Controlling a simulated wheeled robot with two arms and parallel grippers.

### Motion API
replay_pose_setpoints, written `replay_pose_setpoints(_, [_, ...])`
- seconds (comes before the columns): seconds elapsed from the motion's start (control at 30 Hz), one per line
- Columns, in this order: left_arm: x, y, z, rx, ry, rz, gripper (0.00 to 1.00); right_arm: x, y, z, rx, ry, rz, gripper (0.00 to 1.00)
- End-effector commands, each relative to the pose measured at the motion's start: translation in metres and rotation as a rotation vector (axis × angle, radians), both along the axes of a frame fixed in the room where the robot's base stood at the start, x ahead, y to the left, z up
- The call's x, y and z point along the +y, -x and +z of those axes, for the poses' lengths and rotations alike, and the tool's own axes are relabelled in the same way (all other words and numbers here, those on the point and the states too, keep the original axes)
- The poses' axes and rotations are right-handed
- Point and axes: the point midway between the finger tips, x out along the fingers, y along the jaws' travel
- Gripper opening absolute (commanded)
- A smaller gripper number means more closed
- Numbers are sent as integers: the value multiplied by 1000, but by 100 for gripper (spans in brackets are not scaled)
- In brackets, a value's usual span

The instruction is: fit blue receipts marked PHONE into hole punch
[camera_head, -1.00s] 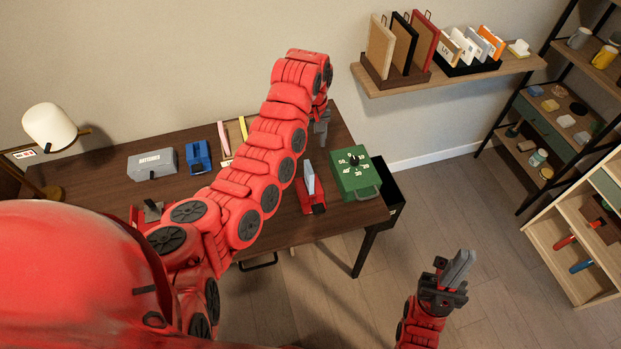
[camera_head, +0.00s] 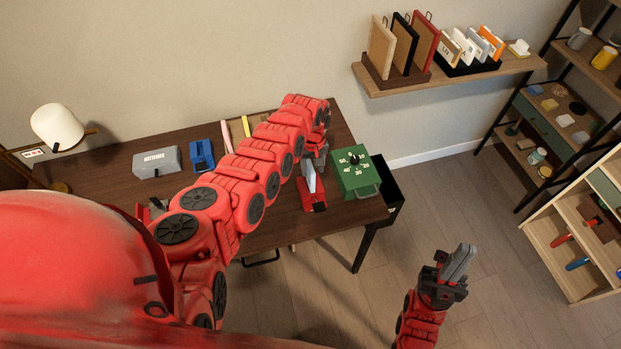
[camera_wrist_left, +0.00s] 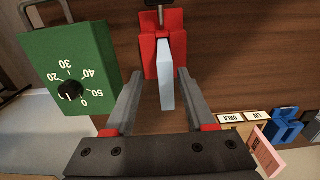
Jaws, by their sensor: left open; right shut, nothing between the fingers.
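A pale blue slab (camera_wrist_left: 167,75), which looks like the blue receipts, stands in a red device (camera_wrist_left: 162,28) with a grey metal part, likely the hole punch. No PHONE marking is readable. In the head view the red device (camera_head: 316,206) is near the desk's right end, with the slab (camera_head: 309,178) partly hidden by my arm. My left gripper (camera_wrist_left: 158,88) is open, with its fingers on either side of the slab and gaps on both sides. My right gripper (camera_head: 460,262) is shut and empty, off the desk at right.
A green box with a numbered dial (camera_head: 356,172) stands just right of the red device. A blue device (camera_head: 202,155), a grey box (camera_head: 156,162) and a tray with pink and yellow pieces (camera_head: 232,130) are further left. A lamp (camera_head: 57,127) stands at the left.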

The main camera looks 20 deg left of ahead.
Motion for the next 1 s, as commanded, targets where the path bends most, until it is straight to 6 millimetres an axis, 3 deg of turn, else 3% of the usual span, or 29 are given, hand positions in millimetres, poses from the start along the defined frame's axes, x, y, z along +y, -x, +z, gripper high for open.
replay_pose_setpoints(0.17, [3, 1, -16, 0, -2, -2, 55, 0, 0, -3, 0, 0, 0, 0])
replay_pose_setpoints(0.37, [5, 3, -49, -2, 0, -2, 55, 0, 0, -24, 0, 0, 0, 0])
replay_pose_setpoints(0.7, [7, 2, -51, -3, 1, 0, 53, 0, 0, -24, 0, 0, 0, 0])
replay_pose_setpoints(1.0, [7, 3, -51, -3, 1, 0, 0, 0, 0, -24, 0, 0, 0, 0])
